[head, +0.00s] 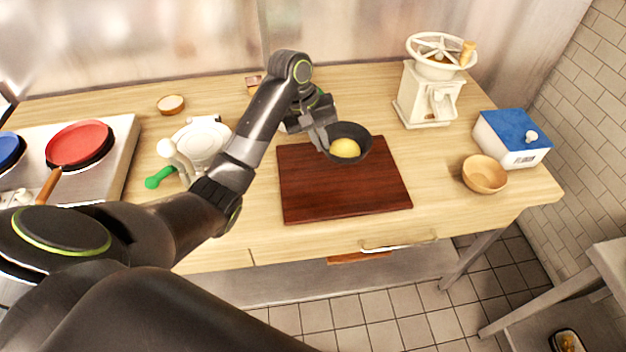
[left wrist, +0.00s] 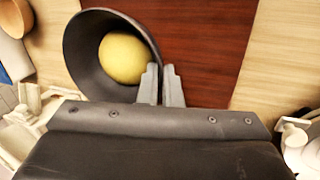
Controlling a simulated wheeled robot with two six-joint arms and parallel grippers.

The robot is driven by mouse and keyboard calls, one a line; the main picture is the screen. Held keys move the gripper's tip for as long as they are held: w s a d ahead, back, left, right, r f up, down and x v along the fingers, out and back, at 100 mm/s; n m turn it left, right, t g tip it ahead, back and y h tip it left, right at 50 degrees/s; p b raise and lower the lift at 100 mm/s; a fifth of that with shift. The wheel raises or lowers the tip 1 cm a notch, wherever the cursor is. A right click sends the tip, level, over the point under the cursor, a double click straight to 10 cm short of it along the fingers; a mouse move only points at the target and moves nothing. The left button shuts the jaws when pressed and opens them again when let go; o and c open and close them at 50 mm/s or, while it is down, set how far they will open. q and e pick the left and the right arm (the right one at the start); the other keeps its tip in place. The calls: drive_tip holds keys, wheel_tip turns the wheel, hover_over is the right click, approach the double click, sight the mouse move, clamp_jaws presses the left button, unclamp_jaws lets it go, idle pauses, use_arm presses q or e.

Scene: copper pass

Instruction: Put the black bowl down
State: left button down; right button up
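The black bowl (head: 366,139) is at the back right part of the dark red-brown cutting board (head: 310,203), with a round yellow thing (head: 345,148) inside it. My left gripper (head: 324,141) is at the bowl's left rim. In the left wrist view the two fingers (left wrist: 162,84) are close together with the wall of the black bowl (left wrist: 84,62) between them, and the yellow thing (left wrist: 124,58) shows inside. I cannot tell whether the bowl touches the board. My right gripper is not in view.
A cream grinder (head: 428,95) stands behind right. A wooden bowl (head: 485,175) and a blue-lidded white box (head: 513,138) are at the right. A stove with a red pan (head: 79,143) is at the left. The front part of the board is bare.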

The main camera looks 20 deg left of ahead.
use_arm(q)
drive_tip(key=f, duration=0.4)
drive_tip(key=f+p, duration=0.1)
drive_tip(key=f, duration=0.1)
drive_tip(key=shift+w+f, duration=0.1)
drive_tip(key=shift+w, duration=0.2)
drive_tip(key=f+p, duration=0.1)
drive_tip(key=f, duration=0.2)
drive_tip(key=shift+s, duration=0.2)
drive_tip(key=shift+w+f, duration=0.1)
drive_tip(key=shift+f, duration=0.35)
drive_tip(key=c, duration=1.6)
unclamp_jaws()
drive_tip(key=shift+f, duration=0.1)
